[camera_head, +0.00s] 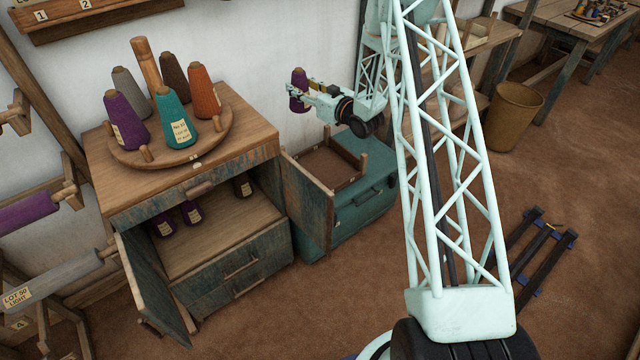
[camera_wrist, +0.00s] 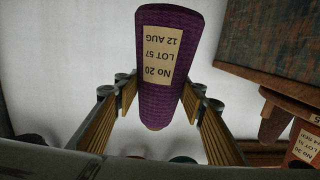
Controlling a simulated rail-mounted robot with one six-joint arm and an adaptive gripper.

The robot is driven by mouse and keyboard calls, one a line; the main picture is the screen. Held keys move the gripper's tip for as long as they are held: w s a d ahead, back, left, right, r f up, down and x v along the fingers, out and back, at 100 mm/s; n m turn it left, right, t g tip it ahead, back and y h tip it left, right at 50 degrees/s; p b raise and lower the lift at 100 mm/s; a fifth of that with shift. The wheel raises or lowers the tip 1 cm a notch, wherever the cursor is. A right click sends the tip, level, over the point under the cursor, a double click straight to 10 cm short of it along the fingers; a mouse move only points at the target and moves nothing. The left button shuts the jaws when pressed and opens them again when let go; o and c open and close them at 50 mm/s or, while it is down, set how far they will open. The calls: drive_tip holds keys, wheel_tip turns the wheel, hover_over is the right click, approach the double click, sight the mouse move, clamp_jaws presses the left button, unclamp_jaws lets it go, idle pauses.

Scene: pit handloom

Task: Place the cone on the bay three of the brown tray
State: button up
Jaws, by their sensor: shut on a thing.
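My gripper (camera_head: 305,91) is shut on a purple cone (camera_head: 299,84), held in the air against the white wall, behind and above the teal chest. In the wrist view the purple cone (camera_wrist: 168,60) sits between both fingers, its label reading No 20, LOT 57, 12 AUG upside down. A brown, low-walled wooden tray (camera_head: 327,177) with corner posts lies on the teal chest, below my gripper. It looks empty, but bay numbers are not readable on it. A wall shelf (camera_head: 98,20) at top left carries labels 1 and 2; its other part is out of frame.
A cabinet (camera_head: 245,150) left of the chest bears a round board (camera_head: 205,155) with several cones. Its open door (camera_head: 308,200) stands beside the tray. More cones (camera_head: 192,212) stand inside. The teal chest (camera_head: 360,215) stands on the floor. A basket (camera_head: 512,115) stands right.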

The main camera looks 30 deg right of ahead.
drive_tip(key=s+d+f, duration=0.1)
drive_tip(key=s+f, duration=0.2)
drive_tip(key=f, duration=0.5)
drive_tip(key=s+d+f+n+y, duration=0.1)
drive_tip(key=s+f, duration=0.3)
drive_tip(key=f, duration=0.4)
drive_tip(key=s+d+f+y, duration=0.1)
drive_tip(key=s+f, duration=0.2)
drive_tip(key=f, duration=0.5)
drive_tip(key=shift+s+g, duration=0.3)
drive_tip(key=shift+s, duration=0.05)
wheel_tip(320, 180, down, 6)
drive_tip(key=b, duration=0.1)
drive_tip(key=shift+f, duration=0.2)
drive_tip(key=shift+f+b, duration=0.5)
drive_tip(key=shift+f, duration=1.25)
